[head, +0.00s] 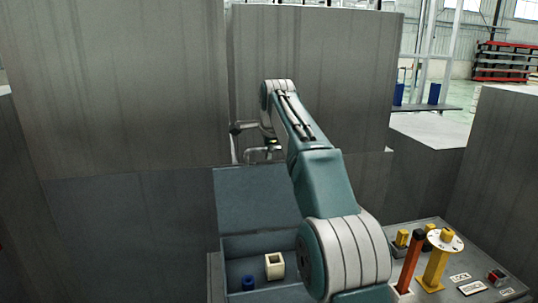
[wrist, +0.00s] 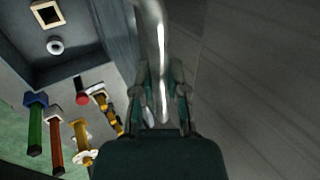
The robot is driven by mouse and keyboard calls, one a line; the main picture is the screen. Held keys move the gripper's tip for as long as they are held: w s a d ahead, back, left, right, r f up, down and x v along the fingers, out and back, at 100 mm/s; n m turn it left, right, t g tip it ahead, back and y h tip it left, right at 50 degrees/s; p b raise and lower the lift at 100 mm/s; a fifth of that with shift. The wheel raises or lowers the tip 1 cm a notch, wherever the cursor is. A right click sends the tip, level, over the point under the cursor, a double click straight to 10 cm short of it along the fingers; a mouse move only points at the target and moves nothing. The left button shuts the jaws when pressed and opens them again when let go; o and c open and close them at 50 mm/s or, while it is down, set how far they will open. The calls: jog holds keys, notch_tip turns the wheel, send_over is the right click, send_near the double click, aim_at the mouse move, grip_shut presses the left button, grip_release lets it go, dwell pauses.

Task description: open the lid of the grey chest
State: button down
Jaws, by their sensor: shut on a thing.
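The grey chest (head: 232,283) stands low in front of me, its inside visible. Its lid (head: 250,198) is raised at the back of the chest, its blue-grey inner face towards me. My gripper (head: 262,152) is at the lid's upper edge, small and partly hidden by my arm in the head view. In the wrist view my gripper (wrist: 160,100) is shut on a shiny metal bar handle (wrist: 153,35). The open chest also shows at the upper left of the wrist view (wrist: 85,62). My arm hides the chest's right side in the head view.
Tall grey walls (head: 120,90) stand close behind and left.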

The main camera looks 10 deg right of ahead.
jog(key=shift+w+r, duration=0.2)
jog(key=shift+w, duration=1.15)
jog(key=shift+f, duration=0.1)
jog(key=c, duration=0.6)
grip_release()
jog(key=shift+a, duration=0.1)
jog(key=shift+c, duration=0.2)
jog(key=shift+f, duration=0.1)
